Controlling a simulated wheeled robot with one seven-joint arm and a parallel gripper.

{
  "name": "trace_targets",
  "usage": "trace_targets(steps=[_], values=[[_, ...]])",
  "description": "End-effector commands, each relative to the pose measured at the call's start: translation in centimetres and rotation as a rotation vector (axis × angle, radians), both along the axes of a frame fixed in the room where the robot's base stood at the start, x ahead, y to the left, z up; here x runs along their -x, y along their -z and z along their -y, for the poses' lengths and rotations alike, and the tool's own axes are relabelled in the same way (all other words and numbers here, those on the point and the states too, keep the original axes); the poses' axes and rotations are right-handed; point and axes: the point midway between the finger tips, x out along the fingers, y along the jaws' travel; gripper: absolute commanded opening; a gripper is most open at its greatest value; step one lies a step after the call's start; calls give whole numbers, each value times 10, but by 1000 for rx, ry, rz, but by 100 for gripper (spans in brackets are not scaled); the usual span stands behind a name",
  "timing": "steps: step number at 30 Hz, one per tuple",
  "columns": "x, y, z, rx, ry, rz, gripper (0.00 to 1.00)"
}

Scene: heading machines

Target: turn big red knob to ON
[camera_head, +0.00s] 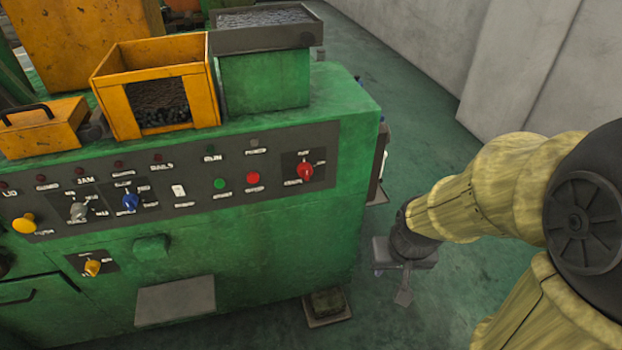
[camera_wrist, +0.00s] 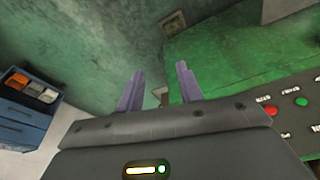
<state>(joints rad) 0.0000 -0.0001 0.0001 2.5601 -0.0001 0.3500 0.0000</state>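The big red knob (camera_head: 305,171) sits on a dark square plate at the right end of the grey control panel (camera_head: 330,150) on the green machine, in the head view. Its labels are too small to read surely. My gripper (camera_head: 403,285) is to the right of the machine and lower than the knob, apart from it. In the wrist view my gripper's two fingers (camera_wrist: 160,92) stand apart with nothing between them. The big red knob is not clearly visible in the wrist view.
Left of the knob are a red button (camera_head: 253,178), a green button (camera_head: 219,184) and a blue knob (camera_head: 130,202). A yellow bin (camera_head: 155,55) stands on top. Open green floor (camera_head: 430,110) lies right of the machine. A blue cabinet (camera_wrist: 25,110) shows in the wrist view.

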Motion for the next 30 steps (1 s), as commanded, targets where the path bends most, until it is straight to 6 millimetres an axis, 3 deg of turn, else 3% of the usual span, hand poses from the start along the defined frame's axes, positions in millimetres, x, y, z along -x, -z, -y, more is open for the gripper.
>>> trace_targets(steps=[3,7,11,21,30], values=[[0,0,0,0,0,0,36],[-3,3,-1,0,-4,10,60],[-19,17,-9,-1,-33,72,63],[-114,72,-56,0,-183,504,63],[-176,94,-104,19,-279,938,63]])
